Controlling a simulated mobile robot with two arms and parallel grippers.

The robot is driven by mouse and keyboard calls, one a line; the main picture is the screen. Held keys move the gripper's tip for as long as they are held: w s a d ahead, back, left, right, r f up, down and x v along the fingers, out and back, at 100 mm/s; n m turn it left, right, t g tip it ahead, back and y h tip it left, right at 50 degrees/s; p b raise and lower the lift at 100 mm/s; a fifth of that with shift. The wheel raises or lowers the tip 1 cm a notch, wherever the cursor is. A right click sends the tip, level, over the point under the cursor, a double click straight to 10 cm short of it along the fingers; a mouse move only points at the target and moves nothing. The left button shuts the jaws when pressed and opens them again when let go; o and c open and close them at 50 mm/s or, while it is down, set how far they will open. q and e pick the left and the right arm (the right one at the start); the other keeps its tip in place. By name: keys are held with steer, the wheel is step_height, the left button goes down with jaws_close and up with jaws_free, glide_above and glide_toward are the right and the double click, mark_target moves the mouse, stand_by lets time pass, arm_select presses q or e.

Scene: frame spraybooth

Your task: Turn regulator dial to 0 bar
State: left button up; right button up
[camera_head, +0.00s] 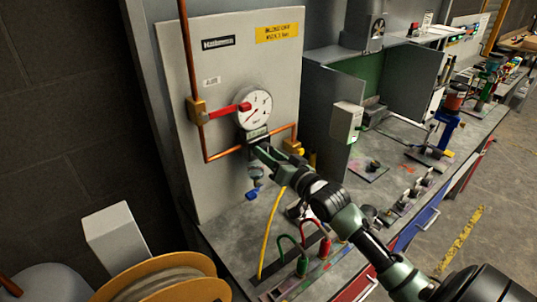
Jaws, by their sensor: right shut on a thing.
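The round white pressure gauge (253,108) is on the pale panel (205,60), with a red pointer on its face. Just below it is the regulator (257,133) with a small greenish label. My right arm comes in from the lower right, and my right gripper (258,150) is at the underside of the regulator, shut on the regulator dial. The gripper's fingers hide most of the dial, so its setting cannot be read. The gauge numbers are too small to read. My left gripper is out of view.
A red lever (226,111) sits left of the gauge on the copper pipe (190,60). A yellow hose (270,232) hangs below. Red and green looped tools (303,258) stand on the bench. A grey booth (400,85) is at right, a cable reel (160,275) at lower left.

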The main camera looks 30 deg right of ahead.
steer(key=shift+f, duration=0.1)
steer(key=o, duration=1.4)
steer(key=shift+c, duration=0.2)
steer(key=s+b, duration=0.2)
steer(key=s, duration=0.5)
steer(key=shift+s+d, duration=0.2)
steer(key=shift+s, duration=0.2)
